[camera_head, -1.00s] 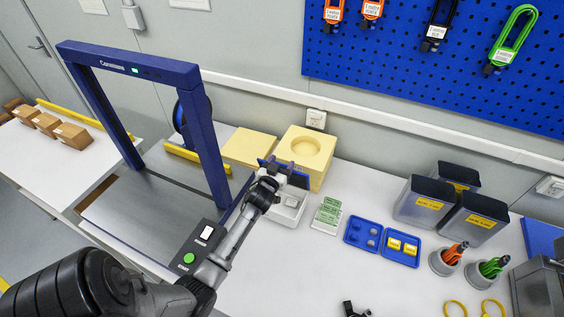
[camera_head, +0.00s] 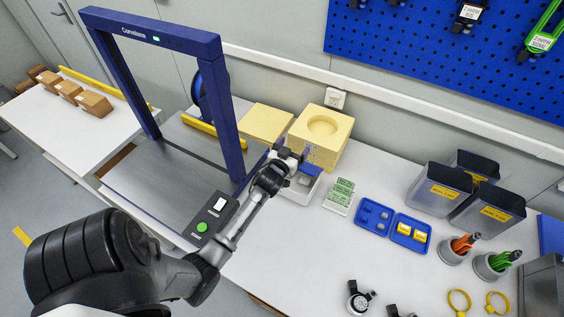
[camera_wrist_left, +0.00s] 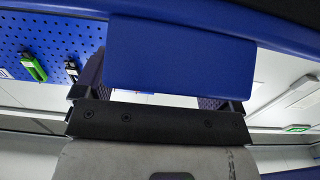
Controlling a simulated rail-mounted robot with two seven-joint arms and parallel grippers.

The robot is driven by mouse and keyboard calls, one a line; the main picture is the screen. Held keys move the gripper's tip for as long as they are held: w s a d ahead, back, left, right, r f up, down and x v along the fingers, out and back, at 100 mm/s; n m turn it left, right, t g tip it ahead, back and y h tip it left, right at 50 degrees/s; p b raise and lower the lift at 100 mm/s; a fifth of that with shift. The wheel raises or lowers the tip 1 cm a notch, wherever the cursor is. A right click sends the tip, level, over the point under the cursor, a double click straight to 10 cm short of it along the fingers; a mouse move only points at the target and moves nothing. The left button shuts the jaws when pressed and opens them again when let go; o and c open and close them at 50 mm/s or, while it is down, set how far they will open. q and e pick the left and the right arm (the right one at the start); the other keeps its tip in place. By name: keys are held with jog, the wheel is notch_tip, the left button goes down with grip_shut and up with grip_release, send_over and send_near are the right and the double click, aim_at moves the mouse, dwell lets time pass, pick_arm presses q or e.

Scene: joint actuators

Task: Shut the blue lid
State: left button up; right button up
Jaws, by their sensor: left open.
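A small white box (camera_head: 303,190) stands on the table beside the blue frame, below my left gripper. Its blue lid shows only in part in the head view, behind the gripper fingers. In the left wrist view a flat blue panel, which looks like the lid (camera_wrist_left: 180,57), fills the space in front of the fingers. My left gripper (camera_head: 291,156) is open at the lid, above the box. I cannot tell whether its fingers touch the lid. My right gripper is not in view.
The tall blue frame (camera_head: 224,115) stands close on the left, with a button box (camera_head: 212,216) in front. Yellow foam blocks (camera_head: 322,135) stand behind the white box. Green-white cards (camera_head: 341,193) and a blue tray (camera_head: 375,216) lie to its right. Dark bins (camera_head: 440,190) stand farther right.

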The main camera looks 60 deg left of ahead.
pick_arm(q)
jog(key=v, duration=1.1)
jog(key=shift+w, duration=0.1)
jog(key=s+f+g+h, duration=0.2)
jog(key=s+f+g, duration=0.1)
jog(key=f+g, duration=0.3)
jog(key=s+d+r+m+g+h, duration=0.15)
jog(key=s+d+m+h, duration=0.25)
jog(key=d, duration=0.7)
jog(key=s+d+r+m+g+h, duration=0.1)
jog(key=s+d+m+g+h, duration=0.2)
jog(key=d, duration=0.9)
jog(key=s+d+f+m+g, duration=0.1)
jog(key=s+d+f+m, duration=0.15)
jog(key=s, duration=0.55)
notch_tip(320, 180, up, 23)
jog(key=p, duration=2.2)
jog(key=shift+f+n+h+p, duration=0.2)
jog(key=shift+n+h+p, duration=0.1)
jog(key=shift+n+h, duration=0.15)
